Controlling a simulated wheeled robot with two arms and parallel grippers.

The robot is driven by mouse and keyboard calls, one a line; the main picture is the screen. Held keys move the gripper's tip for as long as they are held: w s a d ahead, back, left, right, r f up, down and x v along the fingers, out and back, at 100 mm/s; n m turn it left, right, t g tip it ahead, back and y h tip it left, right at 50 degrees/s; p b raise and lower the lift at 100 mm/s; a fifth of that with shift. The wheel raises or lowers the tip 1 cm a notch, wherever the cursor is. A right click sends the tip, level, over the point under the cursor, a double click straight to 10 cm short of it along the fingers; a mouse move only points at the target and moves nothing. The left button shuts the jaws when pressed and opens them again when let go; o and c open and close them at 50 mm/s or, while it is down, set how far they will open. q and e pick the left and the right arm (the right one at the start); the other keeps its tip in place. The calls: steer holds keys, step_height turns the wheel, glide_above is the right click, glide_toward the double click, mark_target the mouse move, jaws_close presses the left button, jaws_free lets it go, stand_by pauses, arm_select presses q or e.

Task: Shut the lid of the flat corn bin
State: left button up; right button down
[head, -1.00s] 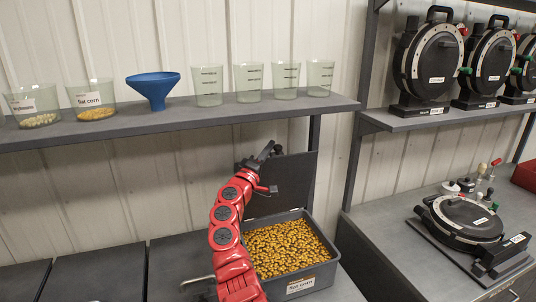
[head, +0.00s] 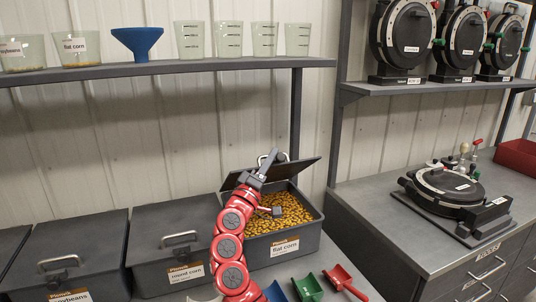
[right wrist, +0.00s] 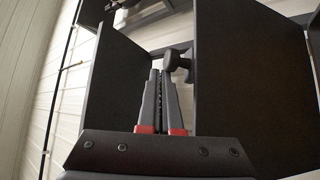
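The flat corn bin (head: 283,250) is a dark grey box with a labelled front, full of yellow corn (head: 290,214). Its dark lid (head: 295,169) is partly open, tilted over the back of the bin; corn shows below it. My right gripper (head: 268,162) is at the lid's upper edge, at the end of the red arm. In the right wrist view, its fingers (right wrist: 160,100) are close together with nothing clearly between them. A dark knob-like part (right wrist: 178,64) is just beyond the fingertips, and dark panels flank them. My left gripper is not in view.
The shut round corn bin (head: 172,266) and the soybeans bin (head: 75,255) stand to the left. Blue, green (head: 308,288) and red (head: 343,281) scoops lie in front. A shelf (head: 150,69) with cups and a blue funnel (head: 137,42) runs above. A counter with a seed meter (head: 447,192) is at right.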

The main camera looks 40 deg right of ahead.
steer(key=s+f+b, duration=0.2)
steer(key=s+f, duration=0.1)
steer(key=f, duration=0.2)
steer(key=shift+a+f, duration=0.15)
steer(key=shift+a, duration=0.2)
